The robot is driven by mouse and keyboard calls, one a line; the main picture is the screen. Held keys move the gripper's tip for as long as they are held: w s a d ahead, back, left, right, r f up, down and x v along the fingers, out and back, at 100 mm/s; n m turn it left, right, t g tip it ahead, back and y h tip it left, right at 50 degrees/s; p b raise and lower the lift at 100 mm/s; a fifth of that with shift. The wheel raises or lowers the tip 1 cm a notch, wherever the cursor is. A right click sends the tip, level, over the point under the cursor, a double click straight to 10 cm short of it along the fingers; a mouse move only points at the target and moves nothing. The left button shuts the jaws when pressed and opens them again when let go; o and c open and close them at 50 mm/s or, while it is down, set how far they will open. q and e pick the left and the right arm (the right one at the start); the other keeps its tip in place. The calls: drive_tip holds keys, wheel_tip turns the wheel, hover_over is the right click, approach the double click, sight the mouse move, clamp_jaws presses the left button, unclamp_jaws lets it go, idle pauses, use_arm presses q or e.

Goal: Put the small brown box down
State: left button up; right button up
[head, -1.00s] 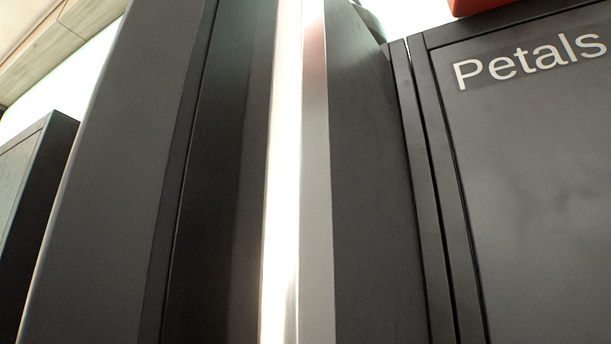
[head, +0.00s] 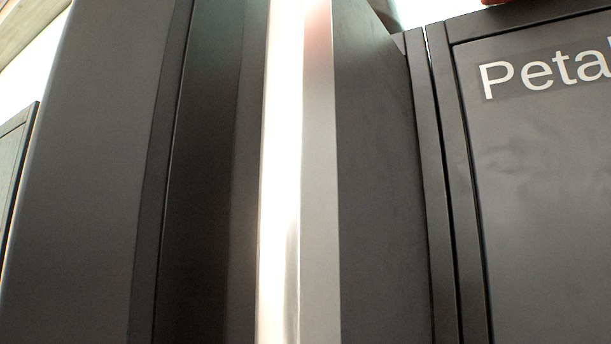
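The small brown box is not visible in the head view. Neither of my grippers shows, so I cannot see what they hold.
A tall dark cabinet side (head: 80,190) fills the left, close to me. A bright metallic vertical strip (head: 300,180) stands in the middle. A dark panel labelled "Petals" (head: 540,210) is at the right. Part of a red-orange object (head: 494,2) shows above it. No free surface is visible.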

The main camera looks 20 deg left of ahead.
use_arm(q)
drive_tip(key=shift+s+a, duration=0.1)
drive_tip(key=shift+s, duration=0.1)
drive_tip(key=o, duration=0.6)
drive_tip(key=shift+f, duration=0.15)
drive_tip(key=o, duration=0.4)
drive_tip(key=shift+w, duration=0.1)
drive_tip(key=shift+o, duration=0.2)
